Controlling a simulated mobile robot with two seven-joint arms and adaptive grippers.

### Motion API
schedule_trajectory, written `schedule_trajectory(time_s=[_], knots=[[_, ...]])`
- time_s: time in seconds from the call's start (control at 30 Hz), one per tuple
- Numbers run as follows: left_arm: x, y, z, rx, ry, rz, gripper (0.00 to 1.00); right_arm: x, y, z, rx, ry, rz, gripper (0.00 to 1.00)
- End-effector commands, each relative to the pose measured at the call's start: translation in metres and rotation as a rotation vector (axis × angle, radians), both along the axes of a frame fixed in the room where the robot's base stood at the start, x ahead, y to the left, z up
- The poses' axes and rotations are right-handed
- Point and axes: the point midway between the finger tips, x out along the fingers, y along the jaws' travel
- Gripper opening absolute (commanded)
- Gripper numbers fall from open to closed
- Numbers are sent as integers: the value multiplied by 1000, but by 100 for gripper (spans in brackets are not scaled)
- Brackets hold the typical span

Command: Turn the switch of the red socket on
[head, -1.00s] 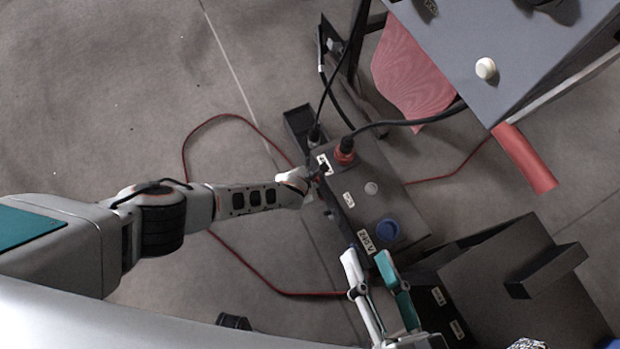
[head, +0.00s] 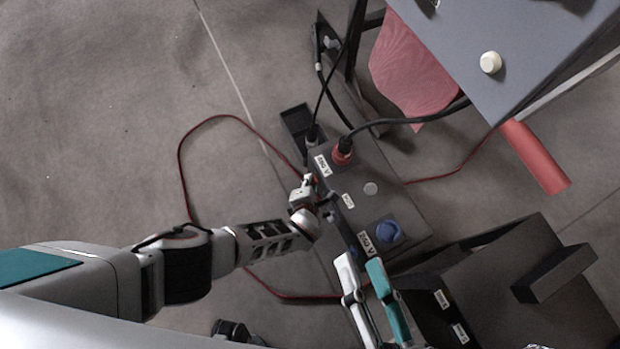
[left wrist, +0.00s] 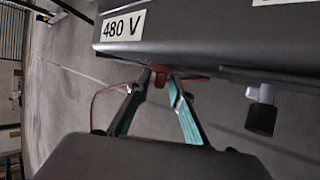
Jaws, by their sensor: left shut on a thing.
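The red socket (head: 342,157) is on top of the dark grey box (head: 385,195), with a black plug in it. My left gripper (head: 311,183) is at the box's left side, near that socket. In the left wrist view, its teal fingers (left wrist: 163,79) are shut on a red switch (left wrist: 160,80) under the box's edge, close to the 480 V label (left wrist: 123,28). The fingers partly hide the switch, and I cannot tell its position. My right gripper (head: 361,262) hangs at the box's front corner, its white and teal fingers apart and empty.
A blue socket (head: 389,232) is on the same box. A black switch (left wrist: 261,118) sticks out further right in the left wrist view. Black cables run up from the box. A red cable (head: 180,165) loops on the floor. A grey table (head: 520,50) stands upper right.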

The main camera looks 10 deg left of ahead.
Motion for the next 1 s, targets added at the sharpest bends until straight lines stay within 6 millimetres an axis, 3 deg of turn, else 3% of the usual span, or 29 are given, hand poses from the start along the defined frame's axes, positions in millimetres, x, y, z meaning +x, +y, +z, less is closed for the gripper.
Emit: schedule_trajectory(time_s=[0.4, 0.43, 0.47, 1.0], knots=[[-1, 5, -3, 9, -1, 5, 0, -1, 1, 0, 5, 3, 0, 40], [-1, 5, -3, 9, -1, 5, 26, -1, 1, 0, 5, 3, 1, 40], [-1, 5, -3, 9, -1, 5, 28, -1, 1, 0, 5, 3, 1, 40], [-1, 1, 3, 1, -1, 3, 28, 0, 0, -1, -1, 1, 3, 40]])
